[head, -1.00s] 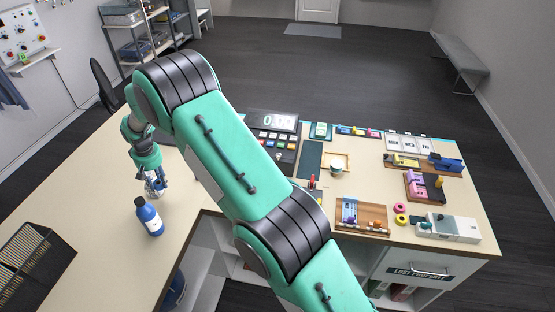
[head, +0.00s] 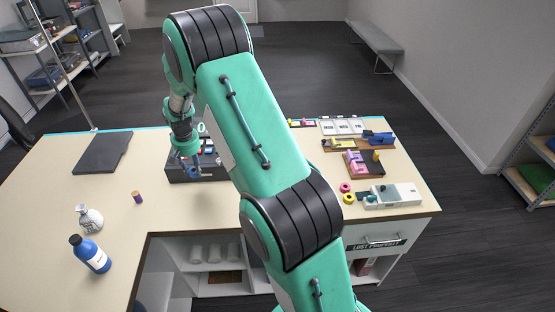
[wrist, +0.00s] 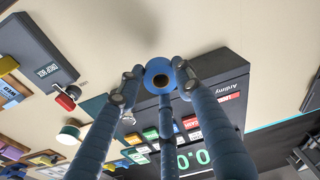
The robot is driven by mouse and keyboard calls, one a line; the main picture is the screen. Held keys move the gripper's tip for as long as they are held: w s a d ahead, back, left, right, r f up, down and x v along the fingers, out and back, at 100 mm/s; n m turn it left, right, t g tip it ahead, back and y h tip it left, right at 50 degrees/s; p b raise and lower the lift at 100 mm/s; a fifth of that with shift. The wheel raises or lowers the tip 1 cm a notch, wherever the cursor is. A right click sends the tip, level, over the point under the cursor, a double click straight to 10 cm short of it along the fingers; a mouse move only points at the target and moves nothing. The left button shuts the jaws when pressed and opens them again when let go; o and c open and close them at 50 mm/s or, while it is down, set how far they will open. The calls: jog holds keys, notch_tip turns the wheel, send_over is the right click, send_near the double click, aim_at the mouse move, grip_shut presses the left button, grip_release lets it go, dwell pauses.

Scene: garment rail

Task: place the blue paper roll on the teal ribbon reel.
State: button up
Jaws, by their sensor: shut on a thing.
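My gripper (head: 193,172) is shut on the blue paper roll (wrist: 158,66), a small blue cylinder with a dark hole in its end. In the wrist view the roll is between the fingertips. In the head view the gripper is at the dark scale-like device (head: 185,178), and the roll is too small there to make out surely. My arm hides that part of the table in the head view.
A blue bottle (head: 92,255), a white flask (head: 90,218) and a small cylinder (head: 137,197) stand at the left. A dark panel (head: 103,153) lies behind them. Pink (head: 345,187) and yellow (head: 349,198) rings lie at the right. A drop box (wrist: 42,55) shows in the wrist view.

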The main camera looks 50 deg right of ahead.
jog(key=s+d+m+b, duration=0.1)
jog(key=s+d+m, duration=0.6)
jog(key=s+d, duration=1.7)
jog(key=s, duration=0.4)
jog(key=shift+f+g+b, duration=0.15)
jog(key=shift+g+b, duration=0.15)
jog(key=shift+w+d, duration=0.1)
jog(key=shift+d, duration=0.05)
jog(key=w+d, duration=0.3)
jog(key=w, duration=0.1)
jog(key=w+d+f, duration=0.1)
jog(key=w+d, duration=0.2)
jog(key=d, duration=0.1)
jog(key=w+d, duration=0.3)
jog(key=w, duration=0.1)
jog(key=shift+w+d+f+p, duration=0.3)
jog(key=shift+w+p, duration=0.05)
jog(key=shift+f, duration=1.7)
jog(key=shift+f, duration=0.2)
